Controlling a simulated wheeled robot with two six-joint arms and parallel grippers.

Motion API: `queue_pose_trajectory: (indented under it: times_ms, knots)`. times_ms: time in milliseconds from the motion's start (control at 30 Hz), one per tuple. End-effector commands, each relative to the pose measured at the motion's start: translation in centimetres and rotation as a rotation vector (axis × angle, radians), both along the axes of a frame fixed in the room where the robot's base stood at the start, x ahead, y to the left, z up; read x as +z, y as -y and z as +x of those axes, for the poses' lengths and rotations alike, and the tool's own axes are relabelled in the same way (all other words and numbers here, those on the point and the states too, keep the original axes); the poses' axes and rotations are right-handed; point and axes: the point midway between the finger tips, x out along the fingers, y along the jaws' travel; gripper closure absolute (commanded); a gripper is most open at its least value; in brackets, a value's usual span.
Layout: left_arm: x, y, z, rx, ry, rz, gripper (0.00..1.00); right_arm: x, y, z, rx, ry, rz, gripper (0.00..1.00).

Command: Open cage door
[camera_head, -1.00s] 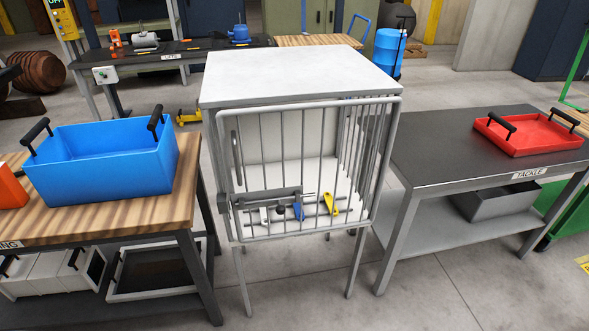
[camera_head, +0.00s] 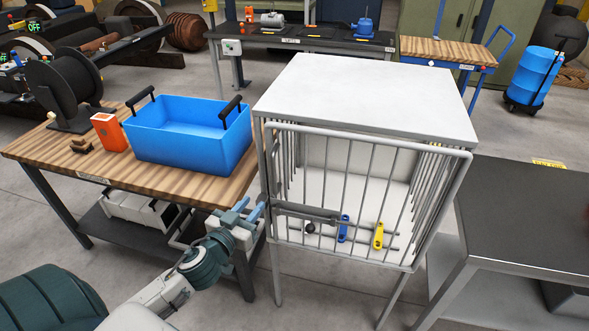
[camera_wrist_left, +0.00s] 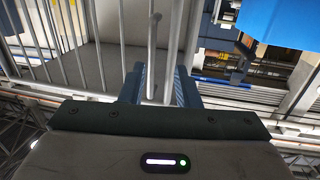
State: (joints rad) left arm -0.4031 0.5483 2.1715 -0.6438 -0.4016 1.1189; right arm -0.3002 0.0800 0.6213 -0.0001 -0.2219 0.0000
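The cage (camera_head: 370,95) is a white-topped box on legs with a grey barred door (camera_head: 352,180) across its front. The door looks shut. A grey bolt bar (camera_head: 310,212) lies across the door's lower left. My left gripper (camera_head: 249,210) is at the cage's lower left edge, beside the bolt's left end. In the left wrist view its two blue fingers (camera_wrist_left: 159,87) are apart, and a grey upright bar (camera_wrist_left: 152,50) shows between them. I cannot tell whether they touch it. My right gripper is not in view.
A wooden bench (camera_head: 195,182) with a blue bin (camera_head: 190,140) and an orange box (camera_head: 110,132) stands left of the cage. A dark table (camera_head: 530,215) stands close on the right. Blue (camera_head: 344,228) and yellow (camera_head: 378,236) tools show behind the bars.

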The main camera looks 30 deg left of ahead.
Motion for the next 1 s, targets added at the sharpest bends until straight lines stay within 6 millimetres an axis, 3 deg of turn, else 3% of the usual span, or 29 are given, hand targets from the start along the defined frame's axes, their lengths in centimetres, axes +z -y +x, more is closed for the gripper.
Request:
queue_pose_trajectory:
  times_ms: [33, 100, 200, 433, 700, 1000]
  knots:
    - [1.6, 0.5, -0.2, -0.012, 0.024, -0.004, 0.71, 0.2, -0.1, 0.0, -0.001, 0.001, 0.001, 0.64]
    - [2.7, 0.9, -0.3, -0.021, 0.043, -0.011, 0.71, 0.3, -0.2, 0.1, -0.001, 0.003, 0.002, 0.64]
    - [3.2, 1.0, 0.1, -0.023, 0.052, -0.017, 0.71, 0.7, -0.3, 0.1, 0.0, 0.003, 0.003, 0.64]
    - [3.6, 0.8, 3.6, -0.02, 0.052, -0.021, 0.71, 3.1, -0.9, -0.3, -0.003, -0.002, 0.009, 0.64]
    - [3.5, 0.7, 8.3, -0.022, 0.051, -0.018, 0.71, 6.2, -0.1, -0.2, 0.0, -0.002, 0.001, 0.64]
    - [3.0, 0.6, 10.4, -0.023, 0.05, -0.015, 0.71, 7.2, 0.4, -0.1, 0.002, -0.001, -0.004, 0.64]
